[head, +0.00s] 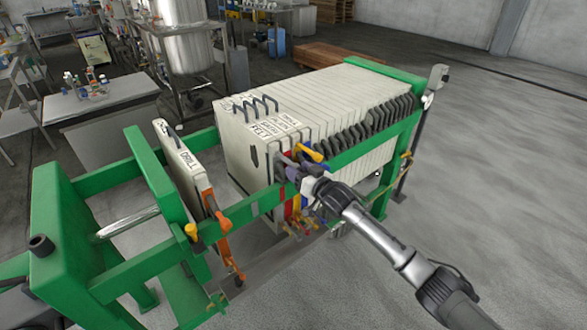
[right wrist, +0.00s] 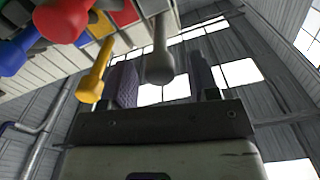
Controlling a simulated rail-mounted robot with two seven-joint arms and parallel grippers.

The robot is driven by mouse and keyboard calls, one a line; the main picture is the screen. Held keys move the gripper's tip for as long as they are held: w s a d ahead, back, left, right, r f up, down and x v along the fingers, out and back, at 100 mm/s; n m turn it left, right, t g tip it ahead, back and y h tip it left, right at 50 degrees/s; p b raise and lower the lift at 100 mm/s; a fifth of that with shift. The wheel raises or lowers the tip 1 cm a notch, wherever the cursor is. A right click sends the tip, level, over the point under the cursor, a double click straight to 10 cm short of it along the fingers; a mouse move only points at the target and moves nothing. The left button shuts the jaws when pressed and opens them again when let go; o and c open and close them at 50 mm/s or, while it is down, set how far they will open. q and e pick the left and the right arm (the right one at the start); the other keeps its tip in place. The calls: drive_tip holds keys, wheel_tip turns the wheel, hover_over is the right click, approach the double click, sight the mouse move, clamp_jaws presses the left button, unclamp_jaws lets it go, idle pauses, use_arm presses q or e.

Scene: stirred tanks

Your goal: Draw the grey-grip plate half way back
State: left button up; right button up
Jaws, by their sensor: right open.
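The grey grip (right wrist: 160,62) shows in the right wrist view as a rounded grey knob on a stalk, joined to the plate stack above. It appears between the two fingers of my right gripper (right wrist: 165,82), which is open, with gaps at both sides of the grip. In the head view my right gripper (head: 292,168) is at the near side of the plate stack (head: 315,110), by the green rail. There the gripper and wrist largely hide the grey grip, and I cannot pick out its plate. My left gripper is not in view.
A yellow grip (right wrist: 92,85) is close beside the left finger, with red (right wrist: 65,15) and blue (right wrist: 10,58) grips further left. A single plate (head: 185,165) with an orange grip (head: 223,222) stands apart at left. Between it and the stack is an open gap.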

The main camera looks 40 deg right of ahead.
drive_tip(key=shift+w, duration=1.45)
clamp_jaws()
